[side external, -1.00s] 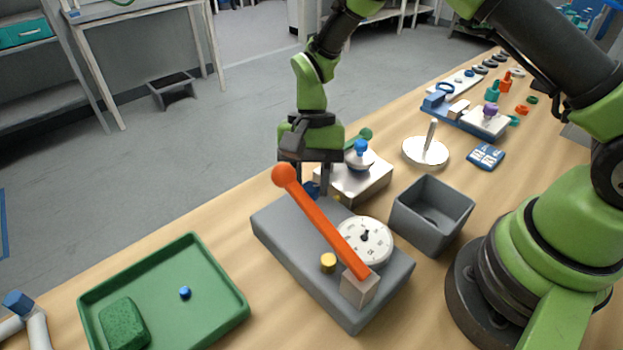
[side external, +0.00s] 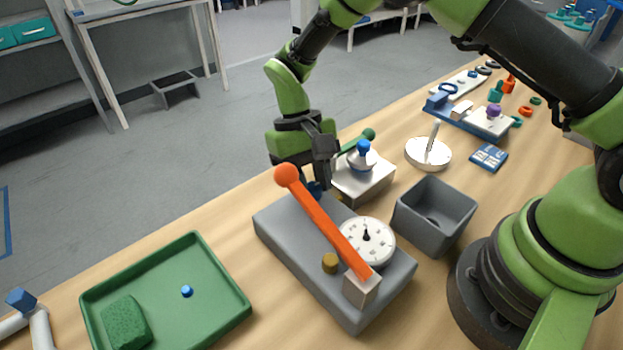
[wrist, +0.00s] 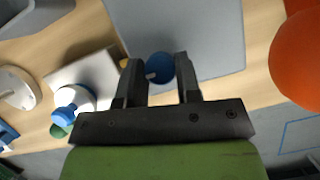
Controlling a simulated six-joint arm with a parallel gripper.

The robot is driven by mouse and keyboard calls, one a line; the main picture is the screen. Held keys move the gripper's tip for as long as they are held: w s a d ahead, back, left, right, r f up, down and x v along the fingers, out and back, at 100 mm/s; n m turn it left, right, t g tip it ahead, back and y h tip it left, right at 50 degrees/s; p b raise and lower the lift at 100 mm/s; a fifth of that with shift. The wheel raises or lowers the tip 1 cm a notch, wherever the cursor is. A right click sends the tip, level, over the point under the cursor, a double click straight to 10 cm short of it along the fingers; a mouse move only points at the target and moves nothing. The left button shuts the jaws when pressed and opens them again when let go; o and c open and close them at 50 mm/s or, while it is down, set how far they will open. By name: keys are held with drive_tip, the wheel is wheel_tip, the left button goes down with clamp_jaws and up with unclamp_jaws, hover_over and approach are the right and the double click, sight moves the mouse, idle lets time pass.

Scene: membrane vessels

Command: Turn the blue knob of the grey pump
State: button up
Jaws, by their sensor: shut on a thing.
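The grey pump (side external: 285,234) is a grey block on the table with an orange lever ending in an orange ball, a white dial and a dull yellow knob on top. Its blue knob (wrist: 160,68) has a white mark and sits near the pump's edge; in the side view (side external: 315,189) it is mostly hidden behind the lever and fingers. My gripper (wrist: 160,74) is shut on the blue knob, one finger on either side. In the side view my gripper (side external: 318,176) is tilted at the pump's far end.
The orange lever ball (side external: 287,174) stands close to my gripper. A white block with a blue-topped piece (side external: 362,175) is just right. A grey bin (side external: 433,215) is right of the pump, and a green tray (side external: 215,312) with a sponge is left.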

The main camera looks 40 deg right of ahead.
idle(0.3)
drive_tip(key=o, duration=0.9)
drive_tip(key=shift+r, duration=0.1)
drive_tip(key=shift+v, duration=4.9)
